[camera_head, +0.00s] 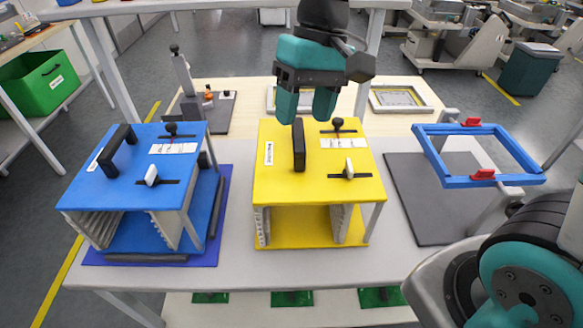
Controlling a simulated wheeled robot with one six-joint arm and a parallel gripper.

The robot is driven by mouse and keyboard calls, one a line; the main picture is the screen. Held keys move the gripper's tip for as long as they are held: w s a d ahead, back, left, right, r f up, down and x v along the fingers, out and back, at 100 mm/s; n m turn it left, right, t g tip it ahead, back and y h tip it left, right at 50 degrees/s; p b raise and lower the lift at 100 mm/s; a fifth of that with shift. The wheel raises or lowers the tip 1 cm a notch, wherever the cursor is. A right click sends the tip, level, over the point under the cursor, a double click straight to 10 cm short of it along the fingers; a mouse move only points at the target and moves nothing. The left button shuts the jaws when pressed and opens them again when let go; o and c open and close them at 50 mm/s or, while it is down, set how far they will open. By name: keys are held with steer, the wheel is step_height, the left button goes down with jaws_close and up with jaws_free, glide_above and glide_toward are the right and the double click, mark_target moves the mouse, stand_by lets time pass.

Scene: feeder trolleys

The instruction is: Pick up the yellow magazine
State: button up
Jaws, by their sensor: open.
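The yellow magazine (278,190) stands upright on a grey table in the middle of the head view. It has a yellow top and base with an open front between side walls. A black handle (298,146) rises from its top, left of centre. A black knob, a white lever and a white label also sit on top. My gripper (308,108), with teal fingers, hangs over the magazine's rear part, close to the handle. The fingers are apart and hold nothing. I cannot tell the exact gap between the fingertips and the handle.
A blue magazine (120,185) stands on a blue base to the left. A blue frame fixture (447,181) over a dark plate (405,205) is to the right. A green crate (36,84) is at far left. Bare table (232,215) lies between the magazines.

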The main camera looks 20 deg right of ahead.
steer(key=w+d+m+g+p, duration=0.1)
steer(key=w+d+m+p, duration=0.15)
steer(key=w, duration=0.55)
steer(key=m+g+h+p, duration=0.1)
steer(key=m+p, duration=0.2)
glide_above(298, 132)
steer(key=w, duration=0.1)
steer(key=f, duration=0.1)
steer(key=shift+g, duration=0.3)
steer(key=f+p, duration=0.1)
steer(key=f, duration=0.9)
steer(key=shift+d+f, duration=0.1)
steer(key=shift+d, duration=0.1)
steer(key=shift+p+x, duration=1.15)
steer(key=shift+x, duration=1.7)
steer(key=shift+d, duration=0.1)
jaws_close()
steer(key=shift+w, duration=0.15)
